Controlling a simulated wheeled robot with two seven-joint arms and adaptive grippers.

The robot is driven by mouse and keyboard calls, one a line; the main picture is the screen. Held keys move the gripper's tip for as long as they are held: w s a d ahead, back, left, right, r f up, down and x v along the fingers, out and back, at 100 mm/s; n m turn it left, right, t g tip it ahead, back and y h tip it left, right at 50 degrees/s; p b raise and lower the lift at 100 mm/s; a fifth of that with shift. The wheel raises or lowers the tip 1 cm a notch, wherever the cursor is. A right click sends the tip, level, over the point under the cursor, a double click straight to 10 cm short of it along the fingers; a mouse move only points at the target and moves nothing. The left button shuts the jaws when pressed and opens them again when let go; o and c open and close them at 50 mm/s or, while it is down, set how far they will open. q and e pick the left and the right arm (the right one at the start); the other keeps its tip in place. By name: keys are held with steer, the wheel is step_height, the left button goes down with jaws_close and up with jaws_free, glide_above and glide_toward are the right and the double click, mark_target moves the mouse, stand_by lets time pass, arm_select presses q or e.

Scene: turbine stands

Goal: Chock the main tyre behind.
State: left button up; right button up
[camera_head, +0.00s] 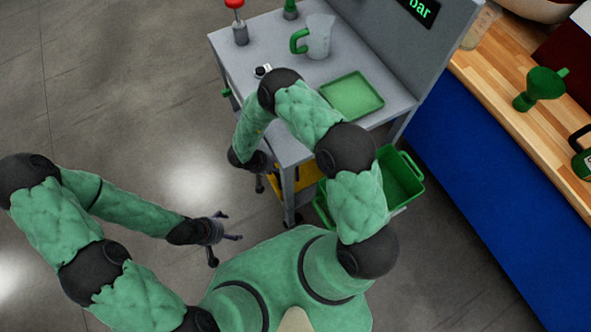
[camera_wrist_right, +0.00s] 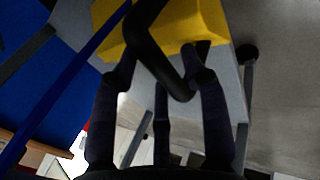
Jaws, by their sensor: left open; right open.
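A yellow block with a black handle, likely the chock (camera_wrist_right: 208,22), fills the top middle of the right wrist view. A yellow part of it seems to show under the grey cart in the head view (camera_head: 307,178). My right gripper (camera_wrist_right: 160,75) is open, with its fingers on either side of the black handle (camera_wrist_right: 168,62); whether they touch it I cannot tell. In the head view the right gripper is at the cart's near left side, partly hidden by the arm. My left gripper (camera_head: 226,236) is open and empty above the floor. No tyre is in view.
The grey cart (camera_head: 250,75) carries a green tray (camera_head: 351,97), a clear jug (camera_head: 319,36) and a red-topped tool (camera_head: 237,20). A green bin (camera_head: 405,175) stands beside the cart. A blue wood-topped bench (camera_head: 480,150) is on the right. The floor at left is clear.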

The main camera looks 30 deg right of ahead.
jaws_close()
steer(key=shift+r, duration=0.1)
steer(key=shift+r+p, duration=1.45)
steer(key=shift+p, duration=0.5)
steer(key=shift+a, duration=0.1)
